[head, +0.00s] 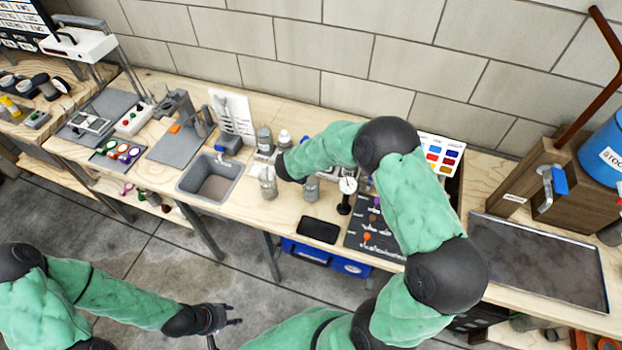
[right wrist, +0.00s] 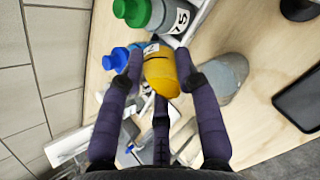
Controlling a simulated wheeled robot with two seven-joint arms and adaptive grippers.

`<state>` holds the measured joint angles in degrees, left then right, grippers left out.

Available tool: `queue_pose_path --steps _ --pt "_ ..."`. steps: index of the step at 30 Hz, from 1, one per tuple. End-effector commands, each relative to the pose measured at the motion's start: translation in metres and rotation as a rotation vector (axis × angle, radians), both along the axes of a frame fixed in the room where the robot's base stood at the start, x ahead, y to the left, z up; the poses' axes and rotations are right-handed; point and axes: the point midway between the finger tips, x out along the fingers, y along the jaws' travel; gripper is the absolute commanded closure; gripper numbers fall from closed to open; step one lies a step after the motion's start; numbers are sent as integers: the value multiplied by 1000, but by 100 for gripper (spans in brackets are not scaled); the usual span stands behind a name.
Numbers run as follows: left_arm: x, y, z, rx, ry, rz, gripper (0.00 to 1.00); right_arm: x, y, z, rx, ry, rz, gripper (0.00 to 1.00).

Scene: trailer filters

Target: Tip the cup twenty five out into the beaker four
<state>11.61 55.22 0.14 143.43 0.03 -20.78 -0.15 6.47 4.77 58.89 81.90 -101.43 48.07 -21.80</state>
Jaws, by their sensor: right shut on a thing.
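My right gripper (right wrist: 160,72) is shut on a small yellow cup-like thing (right wrist: 162,82) with a white label, whose number I cannot read. In the head view my right arm hides the held thing. My left gripper (head: 226,318) is open and empty, low in front of the bench.
A sink (head: 212,178) is to the left. A black phone-like slab (head: 318,231) lies near the front edge. A metal tray (head: 540,262) is at the right.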

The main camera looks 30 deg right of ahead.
Motion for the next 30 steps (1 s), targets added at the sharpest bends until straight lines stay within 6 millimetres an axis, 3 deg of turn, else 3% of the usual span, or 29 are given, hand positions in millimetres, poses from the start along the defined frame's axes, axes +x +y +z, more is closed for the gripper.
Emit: queue_pose_path --steps 30 --pt "0 0 -36 0 0 0 60 -1 1 -10 -113 -80 0 98"
